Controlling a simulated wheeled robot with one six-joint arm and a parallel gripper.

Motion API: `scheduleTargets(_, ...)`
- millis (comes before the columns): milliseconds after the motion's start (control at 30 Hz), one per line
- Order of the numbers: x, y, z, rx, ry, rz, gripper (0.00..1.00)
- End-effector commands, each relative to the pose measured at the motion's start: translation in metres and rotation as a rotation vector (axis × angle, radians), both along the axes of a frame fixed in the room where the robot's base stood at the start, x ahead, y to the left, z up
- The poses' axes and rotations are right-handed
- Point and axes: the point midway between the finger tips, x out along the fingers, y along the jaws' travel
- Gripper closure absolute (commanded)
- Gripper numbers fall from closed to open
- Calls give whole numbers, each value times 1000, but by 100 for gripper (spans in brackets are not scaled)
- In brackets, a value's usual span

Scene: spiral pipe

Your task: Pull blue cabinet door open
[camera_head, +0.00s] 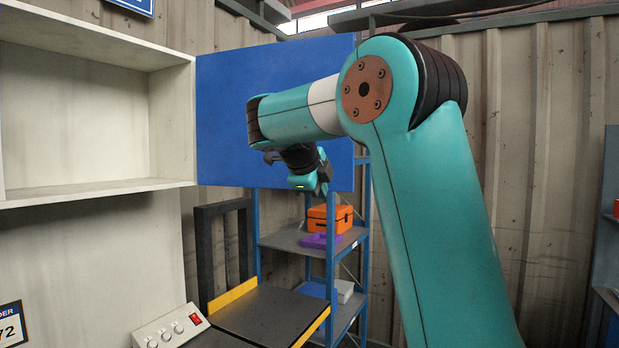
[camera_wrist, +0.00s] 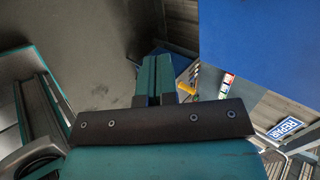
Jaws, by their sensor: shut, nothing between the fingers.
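The blue cabinet door (camera_head: 225,110) stands swung wide open from the right edge of the white cabinet (camera_head: 178,125), whose shelves are exposed. The door also fills the upper right of the wrist view (camera_wrist: 262,45). My gripper (camera_head: 321,188) hangs in front of the door's lower right part in the head view. In the wrist view its two teal fingers (camera_wrist: 156,82) are together with nothing between them. The door lies to their right there, with a visible gap. My arm hides the door's middle and part of its right side; no handle shows.
A blue rack (camera_head: 330,265) with an orange box (camera_head: 330,218) and a purple tray (camera_head: 318,241) stands behind and below the door. A corrugated wall (camera_head: 540,120) is behind.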

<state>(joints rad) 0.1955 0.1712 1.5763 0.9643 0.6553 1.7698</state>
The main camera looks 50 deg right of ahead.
Motion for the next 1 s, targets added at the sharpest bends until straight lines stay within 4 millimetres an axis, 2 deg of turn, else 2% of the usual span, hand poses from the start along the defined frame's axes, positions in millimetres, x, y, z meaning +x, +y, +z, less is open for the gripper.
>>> scheduleTargets(100,-9,18,-5,0,-2,-6,100)
scheduleTargets(300,-22,49,33,1,-4,-8,100)
scheduleTargets(500,-32,72,59,1,-2,-13,100)
scheduleTargets(700,-36,82,67,2,1,-13,100)
scheduleTargets(933,-36,83,67,1,4,-9,100)
scheduleTargets(1000,-33,85,64,-8,32,40,100)
